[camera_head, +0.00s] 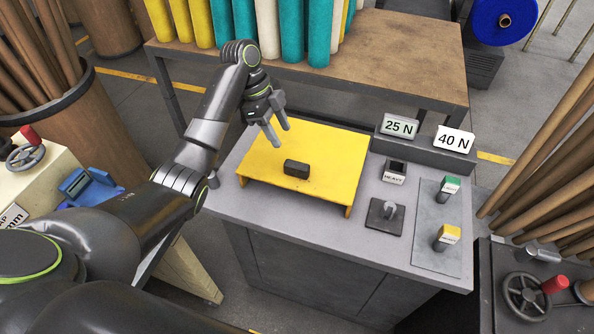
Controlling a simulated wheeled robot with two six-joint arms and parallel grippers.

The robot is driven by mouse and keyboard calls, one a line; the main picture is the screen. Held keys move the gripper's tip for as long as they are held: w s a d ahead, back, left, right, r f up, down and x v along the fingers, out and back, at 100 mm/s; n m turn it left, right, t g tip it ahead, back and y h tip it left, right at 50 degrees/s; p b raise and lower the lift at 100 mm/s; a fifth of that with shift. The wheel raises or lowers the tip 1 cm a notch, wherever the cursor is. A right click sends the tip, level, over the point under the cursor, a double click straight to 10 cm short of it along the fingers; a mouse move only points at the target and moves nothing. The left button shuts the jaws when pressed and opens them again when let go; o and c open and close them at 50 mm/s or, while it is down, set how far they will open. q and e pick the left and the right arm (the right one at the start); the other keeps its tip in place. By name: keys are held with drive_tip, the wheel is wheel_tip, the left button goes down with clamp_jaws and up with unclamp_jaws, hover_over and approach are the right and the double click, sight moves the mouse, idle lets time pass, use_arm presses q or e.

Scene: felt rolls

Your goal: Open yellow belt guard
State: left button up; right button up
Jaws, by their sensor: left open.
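The yellow belt guard (328,155) is a flat yellow cover with short turned-down sides, lying on the grey cabinet top. A dark block-shaped handle (297,169) sits on its upper face. My left gripper (277,138) is open and empty above the guard's back left part, with its fingers pointing down. It appears apart from the handle, which lies nearer the front. My right gripper is not in view.
The grey cabinet (345,237) also carries signs reading 25 N (399,126) and 40 N (453,141), a HEAVY block (395,172), a lever (386,212), and green (450,185) and yellow (447,235) tagged pieces. A wooden table (400,55) with felt rolls stands behind.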

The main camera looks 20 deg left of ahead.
sight(296, 163)
use_arm(q)
drive_tip(key=b+x, duration=0.5)
drive_tip(key=x, duration=0.2)
drive_tip(key=shift+f+b, duration=0.2)
drive_tip(key=shift+b, duration=0.1)
drive_tip(key=b+x, duration=0.1)
drive_tip(key=x, duration=0.2)
drive_tip(key=shift+r, duration=0.1)
drive_tip(key=shift+d+f+p, duration=0.25)
drive_tip(key=shift+p, duration=0.05)
drive_tip(key=shift+x, duration=0.8)
drive_tip(key=shift+c, duration=0.2)
clamp_jaws()
